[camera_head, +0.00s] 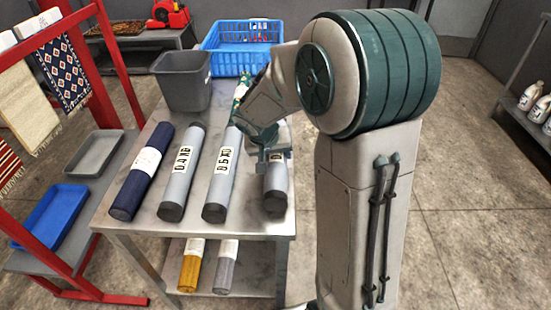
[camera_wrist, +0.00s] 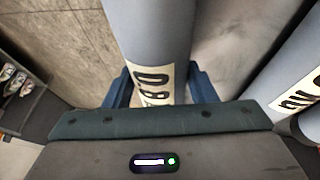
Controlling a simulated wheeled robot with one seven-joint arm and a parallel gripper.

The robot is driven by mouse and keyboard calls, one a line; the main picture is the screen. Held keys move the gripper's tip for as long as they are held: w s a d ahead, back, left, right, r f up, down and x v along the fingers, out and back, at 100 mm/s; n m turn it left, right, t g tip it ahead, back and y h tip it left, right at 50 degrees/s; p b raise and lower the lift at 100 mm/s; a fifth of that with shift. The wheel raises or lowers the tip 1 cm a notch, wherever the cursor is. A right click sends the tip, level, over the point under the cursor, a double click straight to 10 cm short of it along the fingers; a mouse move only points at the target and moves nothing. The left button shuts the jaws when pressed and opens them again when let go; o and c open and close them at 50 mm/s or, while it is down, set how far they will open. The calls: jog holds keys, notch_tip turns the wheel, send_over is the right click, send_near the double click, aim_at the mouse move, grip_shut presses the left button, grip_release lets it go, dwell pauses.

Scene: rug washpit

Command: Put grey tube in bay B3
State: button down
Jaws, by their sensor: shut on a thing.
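My gripper (camera_head: 270,152) is shut on a grey tube (camera_head: 275,190) with a dark end cap, at the right of the table's row. In the wrist view the jaws (camera_wrist: 160,86) close on both sides of this grey tube (camera_wrist: 150,28), over its pale label with black letters, partly covered. My arm hides much of the tube in the head view; I cannot tell whether it touches the table. Two more grey labelled tubes lie to its left, one in the middle (camera_head: 221,185) and one further left (camera_head: 181,180). No bay marked B3 is readable.
A navy tube (camera_head: 142,170) lies leftmost on the table (camera_head: 245,226). A grey bin (camera_head: 183,82) and a blue crate (camera_head: 240,66) stand behind. The lower shelf holds a yellow tube (camera_head: 191,268) and a grey tube (camera_head: 226,270). A red rack (camera_head: 105,50) stands left.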

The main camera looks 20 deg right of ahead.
jog(key=shift+w+f, duration=0.1)
jog(key=shift+f, duration=0.4)
jog(key=shift+f, duration=0.15)
jog(key=c, duration=0.6)
grip_release()
